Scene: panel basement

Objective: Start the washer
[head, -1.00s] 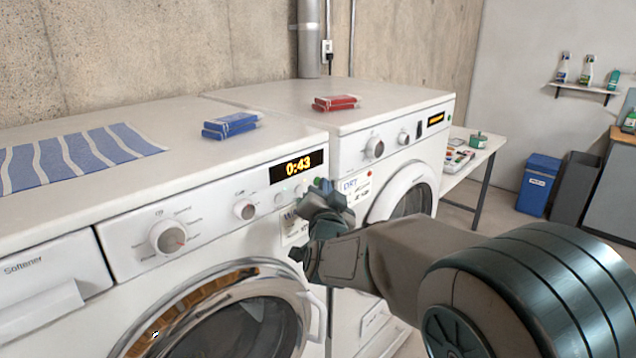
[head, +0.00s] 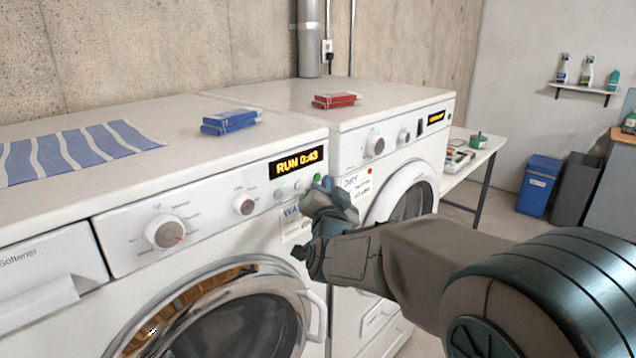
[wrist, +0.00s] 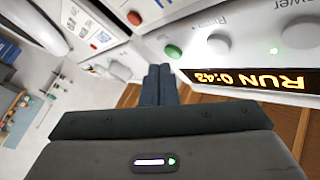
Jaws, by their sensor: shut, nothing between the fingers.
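The white washer (head: 215,222) stands at left, with its round door (head: 245,325) closed. My gripper (head: 324,183) is in front of the panel's right end. In the wrist view its fingers (wrist: 159,70) are together and empty, pointing at the panel just below the green button, seemingly a little apart from it.
A dryer (head: 345,155) with its own display stands right beside the washer. Blue boxes (head: 230,122) and red boxes (head: 335,101) lie on top, with a striped cloth (head: 75,152) at left. A side table (head: 480,150) and a blue bin (head: 538,184) stand farther right.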

